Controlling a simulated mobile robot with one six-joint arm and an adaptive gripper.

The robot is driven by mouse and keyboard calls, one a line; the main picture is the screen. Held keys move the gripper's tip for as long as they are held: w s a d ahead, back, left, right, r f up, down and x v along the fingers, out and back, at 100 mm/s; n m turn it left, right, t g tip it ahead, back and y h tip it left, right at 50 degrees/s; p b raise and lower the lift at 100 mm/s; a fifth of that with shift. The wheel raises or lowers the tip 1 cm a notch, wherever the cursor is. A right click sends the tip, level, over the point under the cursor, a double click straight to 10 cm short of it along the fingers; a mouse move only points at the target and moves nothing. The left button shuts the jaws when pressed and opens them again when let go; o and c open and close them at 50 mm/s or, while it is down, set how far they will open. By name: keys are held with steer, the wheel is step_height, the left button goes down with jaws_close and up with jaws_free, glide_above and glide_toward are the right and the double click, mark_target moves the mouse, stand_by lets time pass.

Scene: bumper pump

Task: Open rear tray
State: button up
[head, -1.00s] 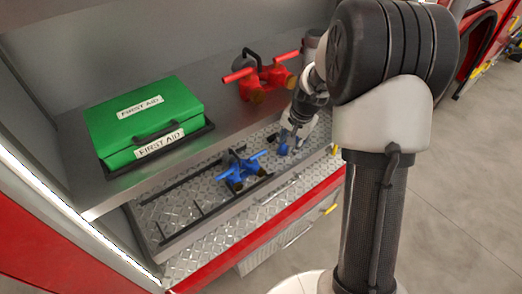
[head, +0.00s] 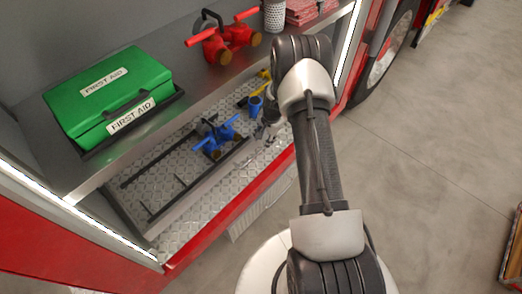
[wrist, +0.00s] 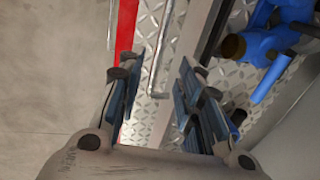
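The tray (head: 165,185) is a diamond-plate surface on the lower level of the red vehicle's compartment, with a red front edge (head: 225,215). It carries a blue two-armed fitting (head: 215,138) and dark rails. In the wrist view a thin silver bar handle (wrist: 160,50) runs along the plate beside a red strip (wrist: 124,35), between the lines of my fingers. My gripper (wrist: 158,78) is open and empty, its two fingers well apart. In the head view my gripper (head: 268,130) is over the tray's right front part, partly hidden by my arm. I cannot tell whether it touches the handle.
A green first-aid case (head: 110,95) and a red fitting (head: 225,42) sit on the upper shelf. A smaller blue fitting (head: 256,105) stands near my gripper. In the wrist view the blue fitting (wrist: 290,40) is close to the right finger. Open grey floor (head: 430,150) lies to the right.

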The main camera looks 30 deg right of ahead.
mark_target(260, 150)
steer(key=f, duration=0.3)
steer(key=w+f+b, duration=0.1)
steer(key=f, duration=0.2)
steer(key=f+b, duration=0.1)
steer(key=f, duration=0.2)
steer(key=shift+w+a, duration=0.35)
steer(key=shift+c, duration=0.4)
jaws_close()
